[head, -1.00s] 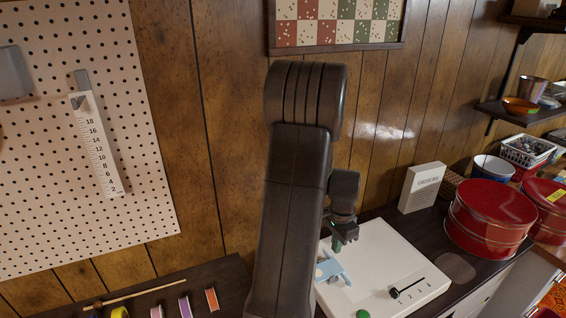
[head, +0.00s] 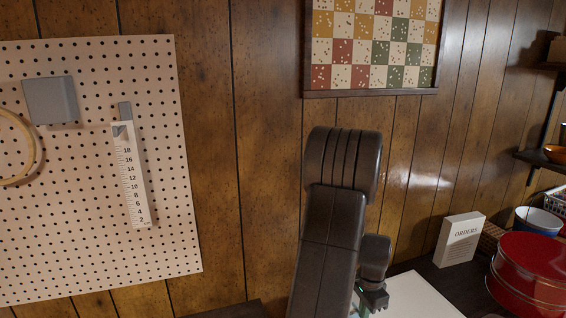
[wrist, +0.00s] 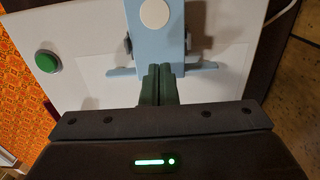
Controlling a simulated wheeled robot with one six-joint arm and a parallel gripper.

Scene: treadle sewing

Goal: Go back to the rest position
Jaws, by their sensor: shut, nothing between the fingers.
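My gripper (wrist: 158,84) shows in the wrist view with its two dark green fingers together, shut and empty. It is over a light blue fixture (wrist: 157,40) with a white round disc on a white board (wrist: 90,40). I cannot tell from this view whether the fingers touch the fixture. In the head view my arm rises in front of the wood wall, and the gripper end hangs low behind it, its fingers mostly out of frame. Only part of the white board (head: 425,297) shows at the bottom edge.
A green button (wrist: 47,62) sits on the board. In the head view, an orders box (head: 460,240) and a red round tin (head: 530,275) stand to the right. A pegboard (head: 85,200) with a hanging ruler (head: 132,185) is at left. A checkered panel (head: 375,45) hangs above.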

